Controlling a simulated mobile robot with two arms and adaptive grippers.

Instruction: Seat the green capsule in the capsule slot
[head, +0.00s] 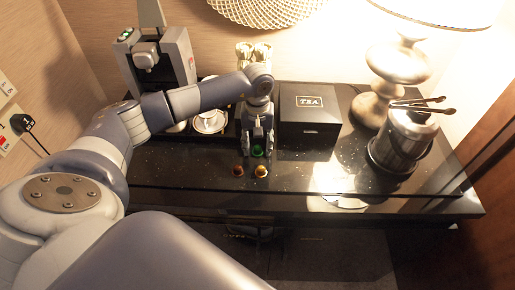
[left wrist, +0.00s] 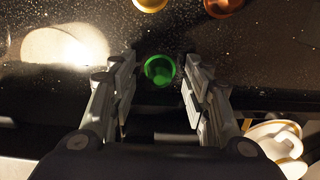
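The green capsule (head: 257,152) sits on the dark counter, below my left gripper (head: 257,146) in the head view. In the left wrist view the green capsule (left wrist: 160,71) lies between the fingertips of my left gripper (left wrist: 159,62). The fingers are spread with a gap on both sides of it. The grey coffee machine (head: 178,62) stands at the back left of the counter; I cannot clearly make out its capsule slot. My right gripper is not in view.
A yellow capsule (head: 261,171) and a brown-red capsule (head: 237,170) sit close by, toward the front edge. A black TEA box (head: 310,125) is to the right, a white cup (head: 209,120) to the left. An ice bucket (head: 398,140) and lamp (head: 397,65) stand right.

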